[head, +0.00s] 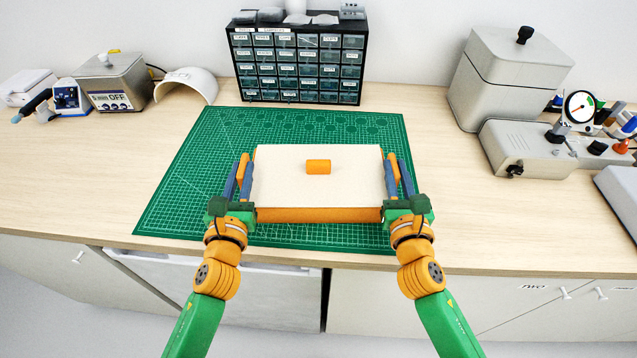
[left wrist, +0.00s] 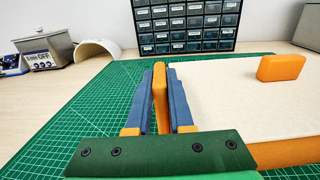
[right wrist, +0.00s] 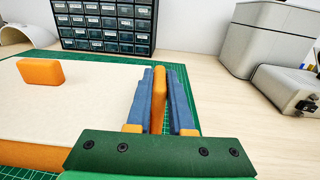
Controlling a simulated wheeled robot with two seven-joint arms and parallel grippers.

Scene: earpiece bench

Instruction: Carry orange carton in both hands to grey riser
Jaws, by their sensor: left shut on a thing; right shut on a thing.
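The orange carton (head: 320,215) has a cream top with a small orange block on it, and is roughly centred over the green mat. I cannot tell if it touches the mat. My left gripper (head: 243,172) is shut on the carton's left orange handle, which shows between the blue fingers in the left wrist view (left wrist: 160,95). My right gripper (head: 392,172) is shut on the right handle, seen in the right wrist view (right wrist: 159,98). The carton looks level. I cannot clearly identify the grey riser; a pale grey block (head: 622,195) is cut off at the right edge.
The green cutting mat (head: 180,190) lies under the carton. A drawer cabinet (head: 298,62) stands behind it. A grey lidded box (head: 500,80) and a gauge device (head: 545,145) are at right, instruments (head: 112,82) at left. Bare bench lies right of the mat.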

